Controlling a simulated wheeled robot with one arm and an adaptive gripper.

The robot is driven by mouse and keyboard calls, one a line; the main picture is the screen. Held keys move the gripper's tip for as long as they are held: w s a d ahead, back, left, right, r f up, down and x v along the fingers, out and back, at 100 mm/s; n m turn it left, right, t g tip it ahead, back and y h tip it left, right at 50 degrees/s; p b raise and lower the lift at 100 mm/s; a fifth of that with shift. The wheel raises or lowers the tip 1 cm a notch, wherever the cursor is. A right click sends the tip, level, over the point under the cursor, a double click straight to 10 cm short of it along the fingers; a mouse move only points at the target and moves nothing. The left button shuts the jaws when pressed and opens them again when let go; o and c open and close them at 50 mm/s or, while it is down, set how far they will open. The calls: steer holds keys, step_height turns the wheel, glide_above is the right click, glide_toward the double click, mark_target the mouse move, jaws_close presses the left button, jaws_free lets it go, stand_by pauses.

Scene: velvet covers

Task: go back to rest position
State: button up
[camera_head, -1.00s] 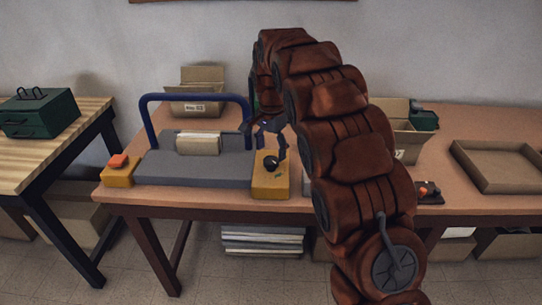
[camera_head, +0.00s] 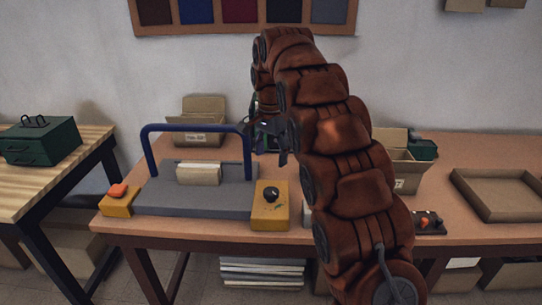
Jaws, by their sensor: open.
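My arm, covered in brown padding, rises from the bottom right and curls over at the top. My gripper (camera_head: 270,138) hangs above the table near the right post of the blue handle. It is small and partly hidden by my arm; its dark fingers are apart and nothing shows between them. Below it, apart from it, is a yellow box with a black knob (camera_head: 271,194).
A grey platform (camera_head: 150,198) with a blue arched handle (camera_head: 148,150) and a beige block (camera_head: 199,173) stands on the brown table. Cardboard boxes (camera_head: 197,135) stand behind it, and an empty tray (camera_head: 465,181) lies right. A green toolbox (camera_head: 40,143) sits on the left table.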

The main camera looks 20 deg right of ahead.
steer(key=s+r+n+p, duration=0.3)
steer(key=s+n+p, duration=0.15)
steer(key=s, duration=1.45)
steer(key=s+f+n+g+p, duration=0.1)
steer(key=s+f+n, duration=0.1)
steer(key=s, duration=1)
steer(key=s+f+n+p, duration=0.2)
steer(key=s+n, duration=0.3)
steer(key=s, duration=0.7)
steer(key=shift+s+a+f+g, duration=0.15)
steer(key=shift+s+f+g, duration=0.2)
steer(key=shift+f, duration=0.35)
